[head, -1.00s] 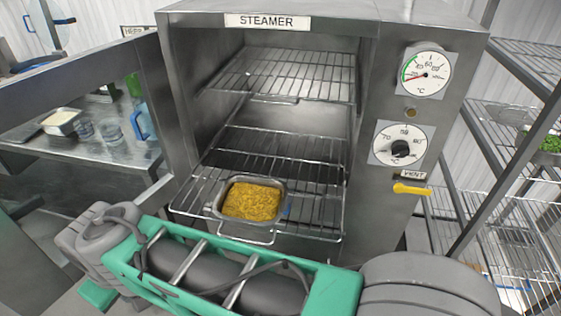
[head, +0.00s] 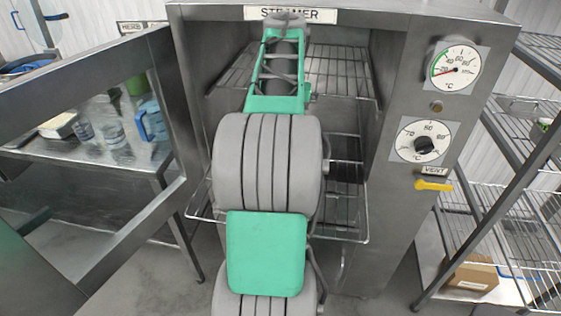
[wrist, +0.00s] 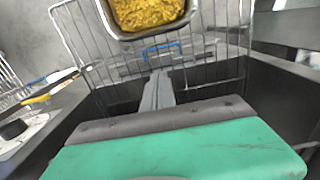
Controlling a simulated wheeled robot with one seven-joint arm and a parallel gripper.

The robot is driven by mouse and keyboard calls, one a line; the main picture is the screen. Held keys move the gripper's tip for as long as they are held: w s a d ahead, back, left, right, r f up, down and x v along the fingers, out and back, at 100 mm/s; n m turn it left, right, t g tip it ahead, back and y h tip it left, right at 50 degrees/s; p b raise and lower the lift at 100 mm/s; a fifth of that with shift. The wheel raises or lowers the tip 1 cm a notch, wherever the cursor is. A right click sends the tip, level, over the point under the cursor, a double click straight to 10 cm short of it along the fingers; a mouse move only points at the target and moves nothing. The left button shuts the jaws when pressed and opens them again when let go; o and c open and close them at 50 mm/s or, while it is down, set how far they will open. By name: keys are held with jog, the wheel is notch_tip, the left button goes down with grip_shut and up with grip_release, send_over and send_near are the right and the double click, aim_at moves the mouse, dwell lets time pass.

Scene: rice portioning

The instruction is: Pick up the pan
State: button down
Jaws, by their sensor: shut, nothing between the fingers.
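The pan (wrist: 113,22) is a metal pan filled with yellow grains, seen at the top of the wrist view and partly cut off by the frame edge. It rests on the pulled-out wire rack (wrist: 80,50), which also shows in the head view (head: 345,238). In the head view my arm hides the pan. My gripper (wrist: 160,74) is shut and empty, its fingers together below the pan in the wrist view, apart from it. A small blue piece (wrist: 160,48) shows between the fingertips and the pan; I cannot tell if it belongs to the pan.
The steamer (head: 400,215) stands open, its door (head: 160,110) swung left. An upper rack (head: 340,75) is inside. A yellow vent lever (head: 433,185) is on its front. A steel table with containers (head: 90,150) is left; wire shelving (head: 500,190) and a cardboard box (head: 472,273) are right.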

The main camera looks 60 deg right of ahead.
notch_tip(320, 180, down, 10)
jog(key=shift+a+r, duration=0.1)
jog(key=shift+a, duration=0.05)
jog(key=a, duration=0.1)
jog(key=s+a+p, duration=0.1)
jog(key=a, duration=0.1)
jog(key=shift+s+a+r, duration=0.2)
jog(key=shift+a, duration=0.05)
jog(key=shift+f, duration=0.15)
jog(key=shift+a, duration=0.15)
jog(key=shift+s+a, duration=0.25)
jog(key=shift+a, duration=0.25)
jog(key=shift+s+a, duration=0.25)
jog(key=shift+a, duration=0.25)
jog(key=shift+d, duration=0.1)
